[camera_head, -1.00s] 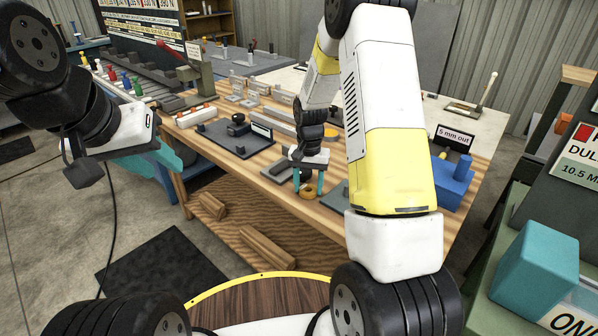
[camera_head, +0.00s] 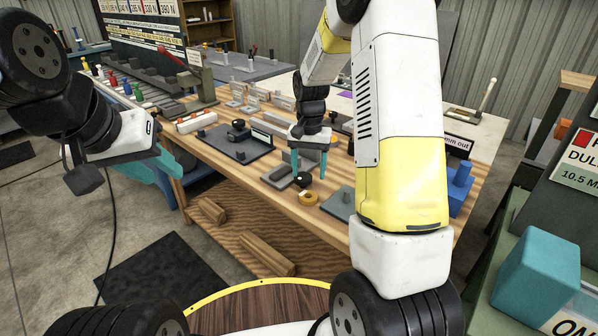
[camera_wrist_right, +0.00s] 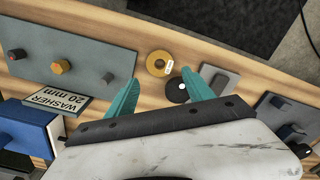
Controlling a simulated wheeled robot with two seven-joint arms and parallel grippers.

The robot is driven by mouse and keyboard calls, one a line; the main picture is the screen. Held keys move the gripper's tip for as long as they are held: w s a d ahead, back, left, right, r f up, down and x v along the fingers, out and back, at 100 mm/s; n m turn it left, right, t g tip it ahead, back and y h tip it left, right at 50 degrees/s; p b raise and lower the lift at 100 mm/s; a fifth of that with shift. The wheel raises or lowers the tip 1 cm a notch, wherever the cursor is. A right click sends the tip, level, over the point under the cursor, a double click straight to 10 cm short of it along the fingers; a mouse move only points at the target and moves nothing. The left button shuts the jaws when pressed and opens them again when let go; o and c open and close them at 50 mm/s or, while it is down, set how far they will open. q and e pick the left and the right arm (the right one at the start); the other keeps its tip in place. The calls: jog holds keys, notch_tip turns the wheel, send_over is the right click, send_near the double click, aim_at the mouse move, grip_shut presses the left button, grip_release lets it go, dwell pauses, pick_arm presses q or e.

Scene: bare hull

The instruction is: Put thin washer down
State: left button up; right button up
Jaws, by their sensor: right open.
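A gold ring-shaped washer (camera_head: 308,198) with a white tag lies flat on the wooden bench near its front edge. It also shows in the right wrist view (camera_wrist_right: 159,63). My right gripper (camera_head: 309,173) is open and empty above the bench, its teal fingers pointing down just behind the washer. In the right wrist view the fingertips (camera_wrist_right: 161,80) are apart, with the washer beyond the gap, touching neither finger. I cannot tell the washer's thickness. My left gripper (camera_head: 165,165) hangs at the left, away from the bench top; its finger gap is unclear.
A black round piece (camera_wrist_right: 177,91) lies close beside the washer. A grey plate with knobs (camera_wrist_right: 65,55) and a "WASHER 20 mm" sign (camera_wrist_right: 58,102) are nearby. A blue block (camera_head: 460,188) stands at the right. A dark fixture plate (camera_head: 236,143) lies left of the gripper.

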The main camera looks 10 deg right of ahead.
jog(key=s+r+n+t, duration=0.15)
jog(key=s+r, duration=0.35)
jog(key=r, duration=0.7)
jog(key=s+a+r+n+t+y, duration=0.1)
jog(key=s+r, duration=0.3)
jog(key=s, duration=0.5)
jog(key=s+a+r+n+t+y, duration=0.1)
jog(key=s+r+n+t, duration=0.1)
jog(key=s, duration=0.8)
notch_tip(320, 180, up, 2)
jog(key=shift+s+r+t, duration=0.15)
jog(key=shift+r+t, duration=0.1)
jog(key=shift+t, duration=0.6)
jog(key=shift+a+n, duration=0.1)
jog(key=shift+n, duration=0.15)
